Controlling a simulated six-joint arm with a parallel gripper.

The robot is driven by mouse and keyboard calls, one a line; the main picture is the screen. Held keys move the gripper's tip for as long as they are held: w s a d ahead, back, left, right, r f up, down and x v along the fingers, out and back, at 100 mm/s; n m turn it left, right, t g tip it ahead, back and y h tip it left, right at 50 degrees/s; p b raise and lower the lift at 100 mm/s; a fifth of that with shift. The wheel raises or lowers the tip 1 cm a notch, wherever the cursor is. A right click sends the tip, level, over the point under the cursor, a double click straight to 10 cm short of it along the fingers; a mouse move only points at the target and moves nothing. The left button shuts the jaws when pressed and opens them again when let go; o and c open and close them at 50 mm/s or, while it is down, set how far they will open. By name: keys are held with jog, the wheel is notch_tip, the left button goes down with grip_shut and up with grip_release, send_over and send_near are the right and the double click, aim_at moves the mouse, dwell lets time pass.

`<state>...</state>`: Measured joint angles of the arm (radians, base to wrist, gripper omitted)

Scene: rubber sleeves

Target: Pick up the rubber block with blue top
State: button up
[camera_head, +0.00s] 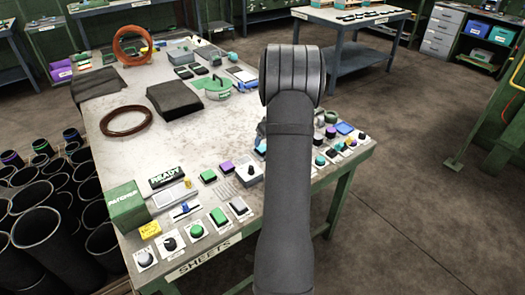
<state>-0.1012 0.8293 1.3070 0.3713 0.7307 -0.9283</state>
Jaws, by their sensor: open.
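Small dark blocks with coloured tops lie along the near part of the workbench (165,85). A flat block with a blue top (345,128) lies near the right edge of the bench. A light blue item (261,147) shows just left of my arm, partly hidden by it; I cannot tell whether it is a block. My dark grey arm rises through the middle of the picture and covers part of the bench. My gripper is not visible.
Nearby are a green-topped block (208,176), a purple-topped block (226,166) and a green box (125,206). Black rubber tubes (37,228) stand at the left. A brown ring (126,120) lies on the bench, with bare surface to its right.

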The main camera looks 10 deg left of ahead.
jog(key=shift+x, duration=3.2)
jog(key=c, duration=1.1)
jog(key=shift+r, duration=0.1)
